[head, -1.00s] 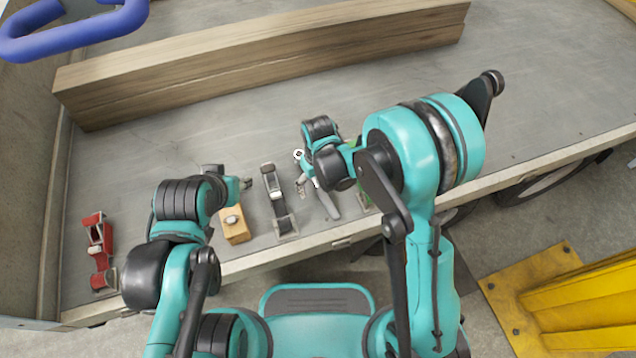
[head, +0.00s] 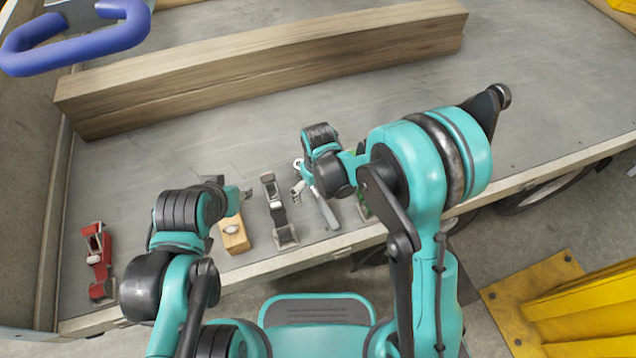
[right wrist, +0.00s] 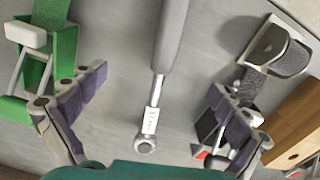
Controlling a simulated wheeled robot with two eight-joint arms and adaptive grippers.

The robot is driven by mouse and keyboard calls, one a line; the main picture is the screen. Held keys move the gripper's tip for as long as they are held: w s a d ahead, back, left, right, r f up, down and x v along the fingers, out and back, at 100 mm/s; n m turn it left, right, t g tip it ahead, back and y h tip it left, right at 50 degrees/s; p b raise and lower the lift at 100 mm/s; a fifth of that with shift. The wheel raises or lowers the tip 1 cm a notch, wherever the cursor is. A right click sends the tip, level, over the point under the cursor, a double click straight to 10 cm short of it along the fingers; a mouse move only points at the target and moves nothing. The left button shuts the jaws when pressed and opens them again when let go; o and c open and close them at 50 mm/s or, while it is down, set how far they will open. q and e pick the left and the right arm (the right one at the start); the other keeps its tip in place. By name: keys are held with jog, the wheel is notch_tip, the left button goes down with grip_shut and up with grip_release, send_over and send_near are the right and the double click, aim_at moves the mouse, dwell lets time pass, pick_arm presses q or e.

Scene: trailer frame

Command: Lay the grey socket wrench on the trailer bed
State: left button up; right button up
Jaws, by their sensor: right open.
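The grey socket wrench (head: 326,212) appears to lie on the grey trailer bed (head: 400,110), handle toward the near edge. My right forearm and wrist hide part of it in the head view. In the right wrist view the wrench (right wrist: 158,85) runs down the middle, its round steel head nearest the camera. My right gripper (right wrist: 155,88) is open, one finger on each side of the wrench, with clear gaps on both sides. In the head view this gripper (head: 299,190) is small and partly hidden. My left gripper (head: 240,192) is above the bed near the wooden plane; its fingers are unclear.
A black-and-silver plane (head: 279,215), a wooden plane (head: 235,236), a red tool (head: 99,262) and a partly hidden green tool (head: 362,207) stand along the near edge. A long timber beam (head: 270,65) lies behind. The bed is clear to the right.

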notch_tip(320, 180, up, 11)
jog(key=s+d+r+m+t, duration=0.3)
jog(key=s+d+r, duration=0.1)
jog(key=d, duration=0.4)
jog(key=s+d+r+m+t, duration=0.2)
jog(key=s+d+r+t, duration=0.2)
jog(key=d, duration=0.5)
jog(key=shift+s+r+m, duration=0.4)
jog(key=shift+s, duration=1)
